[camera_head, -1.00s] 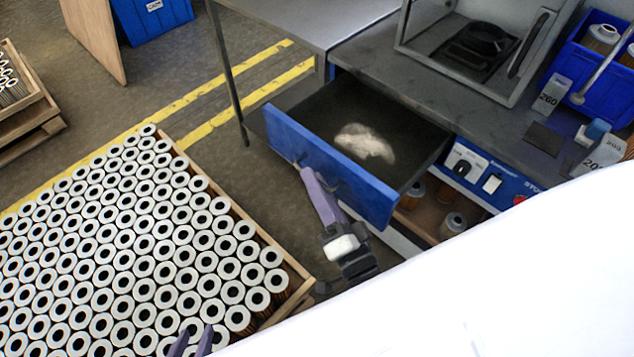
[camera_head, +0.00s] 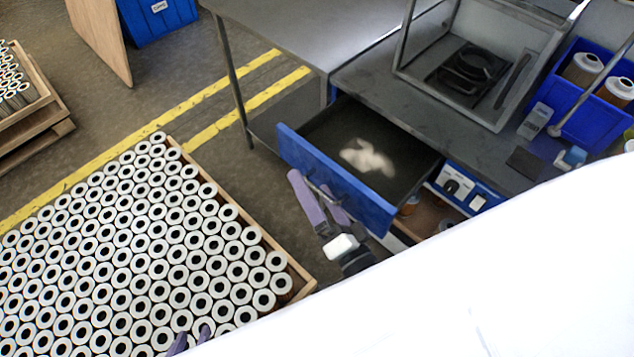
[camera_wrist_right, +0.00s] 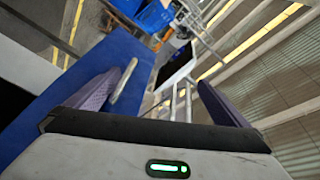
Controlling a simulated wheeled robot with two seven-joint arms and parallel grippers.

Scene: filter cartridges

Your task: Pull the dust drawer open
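The dust drawer (camera_head: 335,178) has a blue front and stands pulled out from under the grey bench. A pale heap of dust (camera_head: 367,157) lies on its dark floor. My right gripper (camera_head: 318,195) is at the drawer front, its purple fingers spread. In the right wrist view the fingers are wide apart, and the drawer's bar handle (camera_wrist_right: 124,80) shows between them, close to the left finger. The gripper does not clamp it. My left gripper (camera_head: 191,339) shows only two purple fingertips, apart, over the cartridge crate at the bottom edge.
A wooden crate (camera_head: 298,270) full of white-topped filter cartridges stands left of the drawer. On the bench (camera_head: 385,80) are a clear-sided box (camera_head: 412,62) and a blue bin (camera_head: 560,92) with cartridges. Yellow-lined floor is free left of the drawer. My white body hides the lower right.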

